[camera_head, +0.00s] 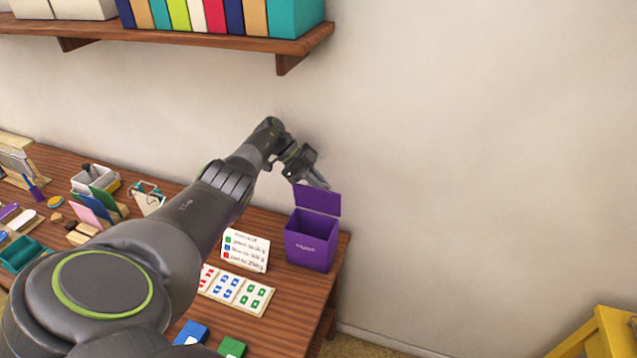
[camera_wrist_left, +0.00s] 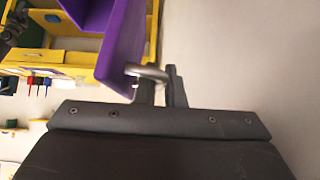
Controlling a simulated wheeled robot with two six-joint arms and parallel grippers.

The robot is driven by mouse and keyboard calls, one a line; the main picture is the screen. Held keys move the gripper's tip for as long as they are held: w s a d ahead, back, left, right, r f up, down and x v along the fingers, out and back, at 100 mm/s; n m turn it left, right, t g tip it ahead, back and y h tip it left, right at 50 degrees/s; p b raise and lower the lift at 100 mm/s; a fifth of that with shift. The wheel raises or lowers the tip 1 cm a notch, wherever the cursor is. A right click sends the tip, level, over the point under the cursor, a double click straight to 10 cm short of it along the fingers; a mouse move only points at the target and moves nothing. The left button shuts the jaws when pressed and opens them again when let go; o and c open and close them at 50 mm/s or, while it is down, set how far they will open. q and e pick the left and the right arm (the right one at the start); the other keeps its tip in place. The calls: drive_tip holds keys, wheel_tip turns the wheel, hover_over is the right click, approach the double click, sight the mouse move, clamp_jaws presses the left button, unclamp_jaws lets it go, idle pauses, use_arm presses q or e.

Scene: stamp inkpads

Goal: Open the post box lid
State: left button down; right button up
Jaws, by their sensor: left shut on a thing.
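The purple post box (camera_head: 311,243) stands near the right end of the wooden table. Its purple lid (camera_head: 317,199) is raised, standing up at the back edge, and the box's front opening shows. My left gripper (camera_head: 320,184) is at the top edge of the lid. In the left wrist view the lid (camera_wrist_left: 123,42) is beside my left gripper (camera_wrist_left: 160,86), whose fingers are shut on a grey metal lid handle (camera_wrist_left: 147,72). My right gripper is not in view.
A printed sign card (camera_head: 246,250) and a stamp sheet (camera_head: 236,290) are left of the box. Blue (camera_head: 191,333) and green (camera_head: 232,347) inkpads lie nearer. A wooden shelf (camera_head: 180,37) hangs above. The table's right edge is close to the box; beyond it is bare wall.

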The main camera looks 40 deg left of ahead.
use_arm(q)
drive_tip(key=shift+w+f, duration=0.15)
drive_tip(key=shift+w, duration=0.1)
idle(0.5)
drive_tip(key=c, duration=1.8)
unclamp_jaws()
drive_tip(key=shift+a, duration=0.1)
drive_tip(key=b+v, duration=0.6)
drive_tip(key=v, duration=1.1)
drive_tip(key=shift+a, duration=0.1)
